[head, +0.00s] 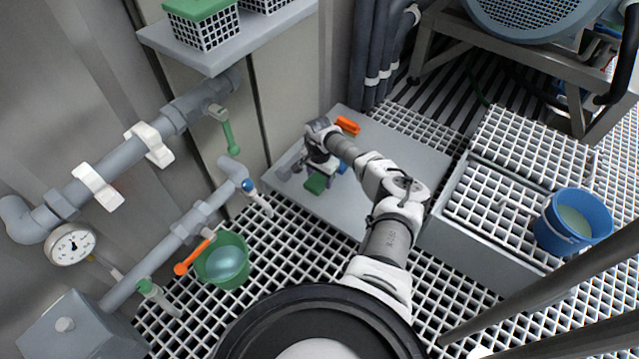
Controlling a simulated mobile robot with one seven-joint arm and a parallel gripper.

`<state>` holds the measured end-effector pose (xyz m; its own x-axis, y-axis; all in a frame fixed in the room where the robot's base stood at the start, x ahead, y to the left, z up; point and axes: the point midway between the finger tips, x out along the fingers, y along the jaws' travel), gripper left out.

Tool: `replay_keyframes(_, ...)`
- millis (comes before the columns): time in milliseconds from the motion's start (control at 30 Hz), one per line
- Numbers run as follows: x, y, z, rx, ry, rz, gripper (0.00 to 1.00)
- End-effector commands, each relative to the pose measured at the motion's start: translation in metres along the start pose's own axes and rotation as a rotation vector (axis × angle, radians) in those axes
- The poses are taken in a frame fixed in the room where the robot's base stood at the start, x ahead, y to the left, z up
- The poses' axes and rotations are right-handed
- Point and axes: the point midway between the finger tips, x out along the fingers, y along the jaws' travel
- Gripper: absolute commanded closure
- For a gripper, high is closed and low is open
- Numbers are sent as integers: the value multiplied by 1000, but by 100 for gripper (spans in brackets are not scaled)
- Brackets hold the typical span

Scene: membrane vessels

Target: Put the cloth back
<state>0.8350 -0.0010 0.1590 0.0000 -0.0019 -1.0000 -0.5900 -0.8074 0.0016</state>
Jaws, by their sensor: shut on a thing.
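My gripper (316,174) is low over the grey platform in the middle of the view, pointing down. A small flat green piece, which looks like the cloth (315,185), shows right at its fingertips. The gripper is shut on it. My wrist and fingers hide part of the cloth, and I cannot tell whether it touches the platform (335,212). A small blue item (343,167) shows just right of the gripper, partly hidden by my arm. An orange item (347,125) lies behind my wrist.
A green bucket (240,274) with liquid stands front left below the pipes and valves. A blue bucket (548,232) stands on the grating at right. A shelf (225,55) with green-lidded baskets is upper left. The platform's front part is clear.

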Motion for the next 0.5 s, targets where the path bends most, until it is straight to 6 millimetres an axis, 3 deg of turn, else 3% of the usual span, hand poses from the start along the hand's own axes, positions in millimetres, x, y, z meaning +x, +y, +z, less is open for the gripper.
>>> replay_keyframes(33, 14, -1, 2, 0, -3, 0, 66)
replay_keyframes(100, 23, -1, 2, 1, -3, 0, 66)
replay_keyframes(500, 28, 0, 0, -2, 1, 1, 66)
